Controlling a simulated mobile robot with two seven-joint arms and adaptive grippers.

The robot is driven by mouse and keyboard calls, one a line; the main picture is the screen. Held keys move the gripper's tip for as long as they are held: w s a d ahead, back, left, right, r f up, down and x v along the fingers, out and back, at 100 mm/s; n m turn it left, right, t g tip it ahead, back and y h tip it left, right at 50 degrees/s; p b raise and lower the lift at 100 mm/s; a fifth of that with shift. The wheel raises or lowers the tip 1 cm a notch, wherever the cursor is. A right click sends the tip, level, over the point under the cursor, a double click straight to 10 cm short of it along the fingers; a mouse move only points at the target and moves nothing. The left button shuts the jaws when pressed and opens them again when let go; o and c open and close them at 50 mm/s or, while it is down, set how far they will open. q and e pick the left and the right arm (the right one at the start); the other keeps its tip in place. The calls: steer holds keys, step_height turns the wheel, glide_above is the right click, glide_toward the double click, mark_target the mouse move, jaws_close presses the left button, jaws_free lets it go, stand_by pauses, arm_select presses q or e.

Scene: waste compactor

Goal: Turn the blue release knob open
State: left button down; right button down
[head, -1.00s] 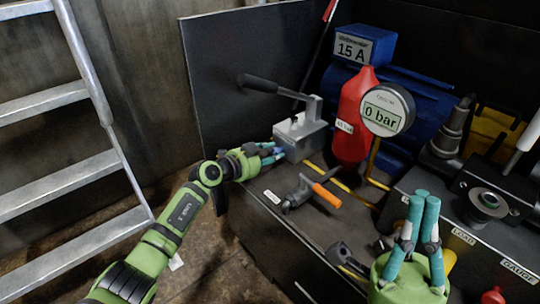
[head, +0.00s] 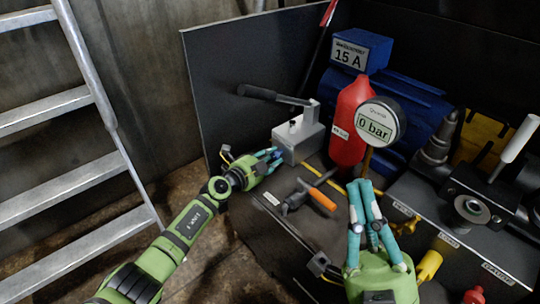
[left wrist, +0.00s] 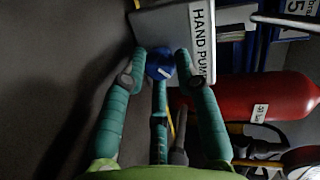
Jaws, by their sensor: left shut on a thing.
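The blue release knob (left wrist: 160,64) sits on the end of the grey hand pump (left wrist: 176,28), labelled HAND PUMP, in the left wrist view. My left gripper (left wrist: 160,72) has its teal fingers around the knob, one on each side and one below, and is shut on it. In the head view my left gripper (head: 276,156) is at the left end of the hand pump (head: 298,138), and its fingers mostly hide the knob. My right gripper (head: 364,184) points up at the front right, away from the pump; whether it is open or shut is unclear.
A red cylinder (head: 348,128) and a gauge reading 0 bar (head: 380,122) stand right of the pump. An orange-handled tool (head: 321,199) lies on the bench in front. A dark panel (head: 235,75) rises behind, and a ladder (head: 75,125) stands at the left.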

arm_select(q)
steer(key=shift+a, duration=0.15)
steer(key=c, duration=1.2)
jaws_free()
steer(key=v, duration=1.2)
